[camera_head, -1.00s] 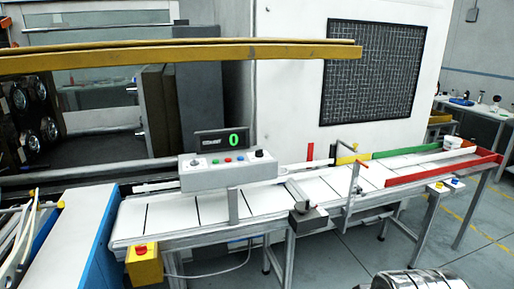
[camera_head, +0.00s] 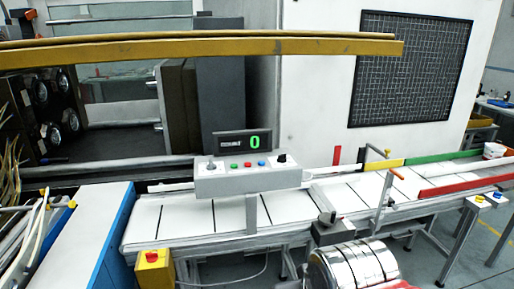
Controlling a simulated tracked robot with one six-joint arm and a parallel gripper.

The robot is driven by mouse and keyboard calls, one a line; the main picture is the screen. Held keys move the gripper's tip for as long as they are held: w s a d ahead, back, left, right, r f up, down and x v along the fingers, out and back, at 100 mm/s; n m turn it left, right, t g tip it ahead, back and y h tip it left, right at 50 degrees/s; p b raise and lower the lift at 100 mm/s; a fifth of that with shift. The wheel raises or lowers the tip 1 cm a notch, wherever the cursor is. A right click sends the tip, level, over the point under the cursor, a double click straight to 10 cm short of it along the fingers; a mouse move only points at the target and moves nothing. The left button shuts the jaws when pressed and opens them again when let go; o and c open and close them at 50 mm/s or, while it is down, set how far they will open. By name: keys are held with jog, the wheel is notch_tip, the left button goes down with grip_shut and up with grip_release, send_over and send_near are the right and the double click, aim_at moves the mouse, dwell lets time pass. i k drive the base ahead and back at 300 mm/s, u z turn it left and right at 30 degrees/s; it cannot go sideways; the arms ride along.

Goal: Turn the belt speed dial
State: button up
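A grey control box (camera_head: 248,181) stands on a post at the near side of the conveyor belt. At its right end is a black round knob (camera_head: 282,158), which looks like the belt speed dial. Its exact setting is too small to read. A display (camera_head: 245,143) above the box shows a green 0. My gripper is not in view. A shiny ribbed metal cylinder at the bottom, right of centre, looks like part of my arm, below and right of the box and apart from it.
The box also carries a small lever (camera_head: 211,166) and several coloured buttons. A yellow emergency-stop box (camera_head: 154,271) with a red button is at lower left. A grey block with a black lever (camera_head: 332,231) stands at the belt's near edge. A yellow beam (camera_head: 200,52) crosses above.

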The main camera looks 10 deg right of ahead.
aim_at(282, 158)
jog(key=u, duration=0.05)
jog(key=i, duration=1.35)
jog(key=z, duration=0.65)
